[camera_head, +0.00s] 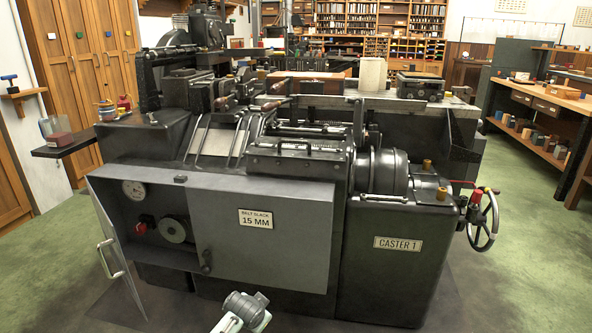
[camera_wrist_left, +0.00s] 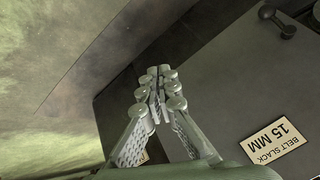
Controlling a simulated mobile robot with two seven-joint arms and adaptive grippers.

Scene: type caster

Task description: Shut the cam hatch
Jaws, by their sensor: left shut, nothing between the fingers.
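The caster (camera_head: 400,255) stands in the middle of the head view. At its front left, a grey door with a pale bar handle (camera_head: 111,260) stands open, swung out toward me. I cannot read a label naming it the cam hatch. Behind it the recess shows a dial (camera_head: 134,190), a red knob (camera_head: 141,228) and a round pulley (camera_head: 173,230). My left gripper (camera_head: 246,308) is low in front of the machine, right of the open door and apart from its handle. In the left wrist view its fingers (camera_wrist_left: 160,88) are together and empty. My right gripper is not seen.
The grey front panel (camera_head: 285,245) beside the recess bears a "BELT SLACK 15 MM" plate (camera_head: 256,219) and a dark latch (camera_head: 206,262). A handwheel (camera_head: 484,222) sticks out at the right. Green floor (camera_head: 42,270) is clear at the left.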

